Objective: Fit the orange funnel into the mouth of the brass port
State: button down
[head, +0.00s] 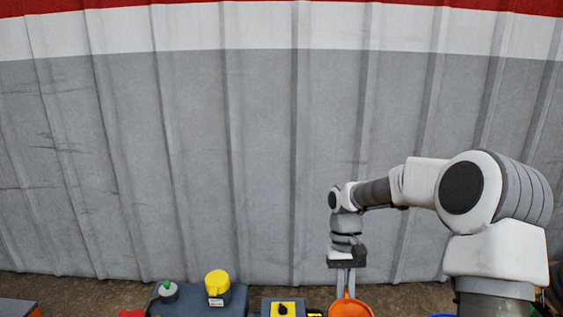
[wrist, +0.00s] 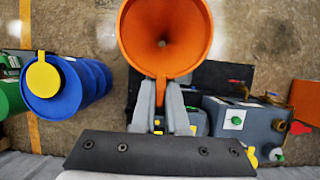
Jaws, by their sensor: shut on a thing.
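The orange funnel (head: 350,308) is at the bottom edge of the head view, partly cut off. In the wrist view the funnel (wrist: 190,40) shows its wide round mouth, with the small dark hole at its centre. My gripper (head: 346,284) points down and is shut on the funnel's narrow orange tab at the rim. In the wrist view both fingers of my gripper (wrist: 163,90) close on this tab from either side.
A blue drum (wrist: 75,90) with a yellow disc lies left in the wrist view. A blue-grey box (wrist: 240,125) with buttons is at the right, beside an orange block (wrist: 307,100). A yellow cap (head: 217,282) and yellow switch box (head: 275,308) stand left of my gripper.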

aim_at(346, 302)
jog(key=r+p, duration=0.3)
jog(key=p, duration=0.2)
jog(key=s+r+p, duration=0.1)
jog(key=r+p, duration=0.3)
jog(key=p, duration=0.2)
jog(key=r+p, duration=0.4)
jog(key=p, duration=0.1)
jog(key=shift+s+r+p, duration=0.15)
jog(key=shift+s+p, duration=0.1)
jog(key=shift+p, duration=0.15)
jog(key=p, duration=0.1)
jog(key=r+p, duration=0.1)
jog(key=p, duration=0.1)
jog(key=shift+s+r, duration=0.2)
jog(key=shift+r, duration=0.1)
jog(key=shift+a, duration=0.2)
